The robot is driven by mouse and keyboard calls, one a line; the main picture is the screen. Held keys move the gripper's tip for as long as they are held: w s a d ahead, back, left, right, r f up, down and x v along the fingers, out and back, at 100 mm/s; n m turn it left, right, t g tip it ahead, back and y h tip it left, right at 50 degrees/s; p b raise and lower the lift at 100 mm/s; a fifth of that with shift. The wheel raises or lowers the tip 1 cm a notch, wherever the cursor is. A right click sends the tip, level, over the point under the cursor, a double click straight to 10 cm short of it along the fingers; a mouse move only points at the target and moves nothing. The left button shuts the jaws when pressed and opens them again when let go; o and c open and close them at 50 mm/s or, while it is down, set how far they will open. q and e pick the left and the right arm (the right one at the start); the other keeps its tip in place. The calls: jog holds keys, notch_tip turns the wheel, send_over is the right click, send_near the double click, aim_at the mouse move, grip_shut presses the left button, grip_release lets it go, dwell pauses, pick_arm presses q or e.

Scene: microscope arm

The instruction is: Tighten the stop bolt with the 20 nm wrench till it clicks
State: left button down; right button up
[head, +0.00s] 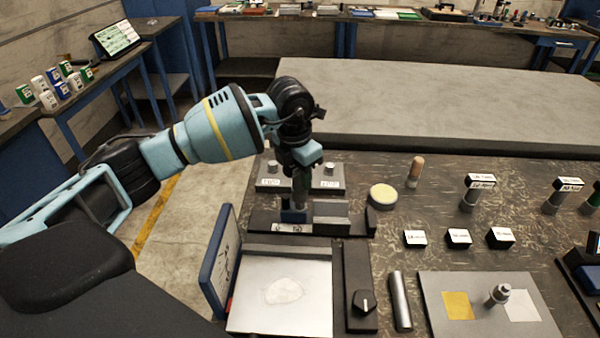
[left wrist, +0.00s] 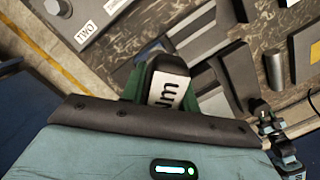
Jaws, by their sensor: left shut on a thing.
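My left gripper (head: 303,172) points down over the dark fixture (head: 265,222) at the near left of the bench. It is shut on an upright wrench (left wrist: 168,82), which has a black top and a white label ending in "Nm". The number on the label is hidden. In the head view the gripper mostly covers the wrench.
Other upright labelled tools (head: 472,196) stand to the right, behind small label blocks (head: 458,238). Grey blocks with knobs (head: 330,170) stand right behind the gripper. A round yellow-topped tin (head: 383,195), a metal cylinder (head: 400,300) and a grey mat (head: 440,318) are nearby.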

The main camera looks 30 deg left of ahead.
jog(key=shift+s, duration=0.15)
jog(key=shift+r, duration=0.2)
dwell(0.6)
pick_arm(q)
jog(key=shift+f, duration=0.5)
pick_arm(e)
jog(key=shift+w+f, duration=0.15)
jog(key=shift+w, duration=0.05)
